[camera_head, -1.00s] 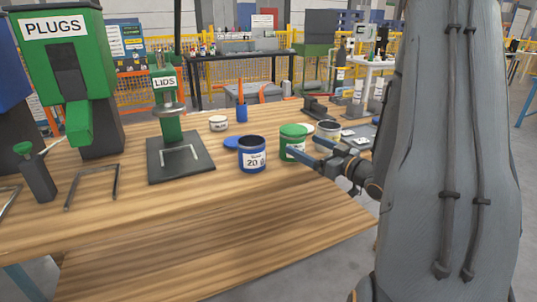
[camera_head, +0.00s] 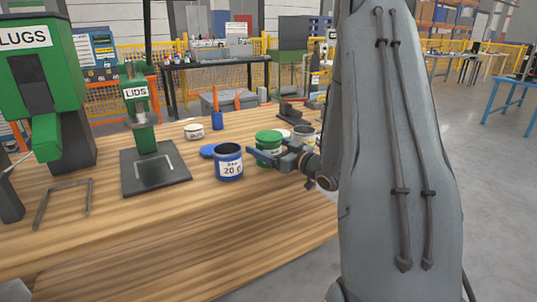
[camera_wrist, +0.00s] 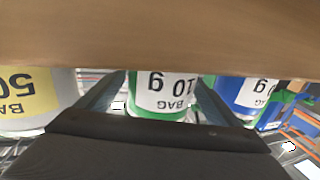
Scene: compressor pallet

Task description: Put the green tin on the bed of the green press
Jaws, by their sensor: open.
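The green tin (camera_head: 268,136) stands upright on the wooden bench, its lower part hidden behind my gripper (camera_head: 266,152) in the head view. In the wrist view, which shows things upside down, the green tin (camera_wrist: 158,108) with a white "10 g" label is between the two spread fingers. My gripper is open, with the fingers on either side of the tin; I cannot tell whether they touch it. The green press marked LIDS (camera_head: 141,112) stands to the left.
A blue tin (camera_head: 229,165) stands just left of the green one; a grey tin with a yellow label (camera_wrist: 35,95) is on its other side. A green PLUGS machine (camera_head: 35,70) stands far left. The front bench is clear.

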